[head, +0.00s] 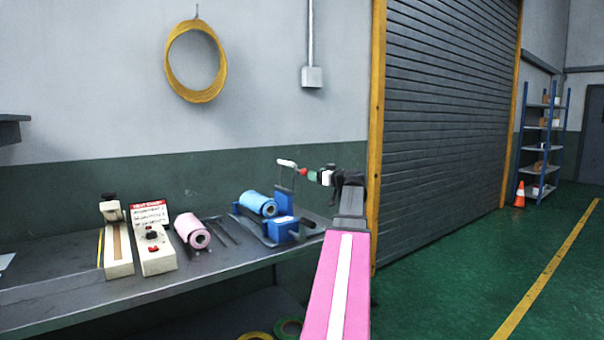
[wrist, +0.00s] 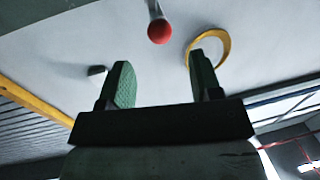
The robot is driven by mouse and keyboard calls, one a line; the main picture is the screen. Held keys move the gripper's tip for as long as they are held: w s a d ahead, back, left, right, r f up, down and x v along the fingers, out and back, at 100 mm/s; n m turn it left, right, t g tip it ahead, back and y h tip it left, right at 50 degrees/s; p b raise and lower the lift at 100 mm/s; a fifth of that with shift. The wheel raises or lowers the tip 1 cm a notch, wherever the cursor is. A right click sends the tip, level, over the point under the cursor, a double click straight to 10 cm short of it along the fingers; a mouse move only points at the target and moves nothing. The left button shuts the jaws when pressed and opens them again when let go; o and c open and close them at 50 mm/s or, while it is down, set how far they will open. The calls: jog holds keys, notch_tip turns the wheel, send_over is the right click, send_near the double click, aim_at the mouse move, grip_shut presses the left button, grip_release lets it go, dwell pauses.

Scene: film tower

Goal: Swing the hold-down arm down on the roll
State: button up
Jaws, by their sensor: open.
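The blue roll (head: 258,203) lies in a blue stand (head: 284,229) at the right end of the bench. The hold-down arm (head: 286,163) stands raised above it, with a white bar at its top and a red knob on the side facing my gripper. In the wrist view the red knob (wrist: 160,31) sits on a pale rod, just beyond the fingertips and roughly centred between them. My gripper (head: 312,176) is open with green finger pads, and it also shows in the wrist view (wrist: 162,67). Nothing is between the pads. Contact with the knob is not visible.
The bench (head: 150,297) also holds a pink roll (head: 193,231), a white box with a knob (head: 156,250) and a cream sealer-like device (head: 116,245). A yellow ring (head: 196,61) hangs on the wall. A roller shutter (head: 445,110) stands to the right, with open green floor before it.

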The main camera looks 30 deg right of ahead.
aim_at(304, 172)
jog(key=x, duration=0.8)
grip_shut()
